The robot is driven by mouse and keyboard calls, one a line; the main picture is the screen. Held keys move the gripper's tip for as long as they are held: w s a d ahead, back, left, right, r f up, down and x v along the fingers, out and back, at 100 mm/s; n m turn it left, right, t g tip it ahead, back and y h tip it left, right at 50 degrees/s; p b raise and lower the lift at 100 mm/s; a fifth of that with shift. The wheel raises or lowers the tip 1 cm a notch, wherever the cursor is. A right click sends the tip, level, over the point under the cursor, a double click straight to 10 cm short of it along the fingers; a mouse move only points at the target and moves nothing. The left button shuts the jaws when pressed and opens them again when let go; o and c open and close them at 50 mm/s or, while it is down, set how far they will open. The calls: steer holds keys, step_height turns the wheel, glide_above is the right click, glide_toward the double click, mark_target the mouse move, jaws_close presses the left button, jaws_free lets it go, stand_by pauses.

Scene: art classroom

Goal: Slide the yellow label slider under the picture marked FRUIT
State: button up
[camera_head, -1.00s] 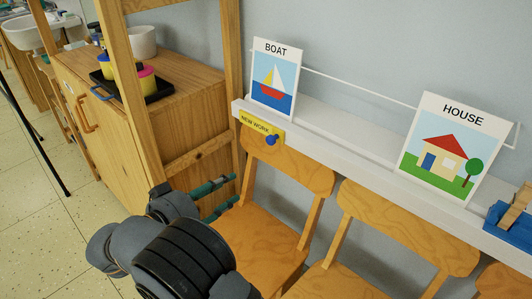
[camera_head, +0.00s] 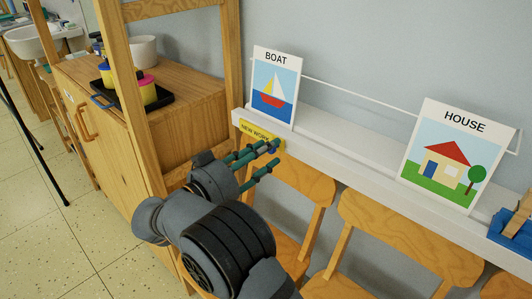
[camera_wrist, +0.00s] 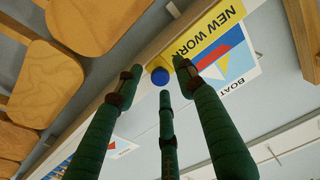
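The yellow label slider (camera_head: 255,131), marked NEW WORK, sits on the front of the white ledge under the BOAT picture (camera_head: 275,86). Its blue knob (camera_wrist: 160,76) shows in the wrist view; in the head view my fingers mostly cover it. My gripper (camera_head: 272,152) has green fingers pointing at the knob. In the wrist view the fingers stand apart around the knob, with no clear contact. The HOUSE picture (camera_head: 450,155) stands further right on the ledge. No picture marked FRUIT is in view.
The white ledge (camera_head: 345,146) runs right, with a blue item (camera_head: 512,232) at its right end. Wooden chairs (camera_head: 402,235) stand below it. A wooden cabinet (camera_head: 190,115) with a post is at left. The ledge front between BOAT and HOUSE looks clear.

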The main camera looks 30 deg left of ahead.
steer(key=shift+w, duration=0.3)
steer(key=shift+c, duration=0.5)
steer(key=c, duration=0.8)
jaws_close()
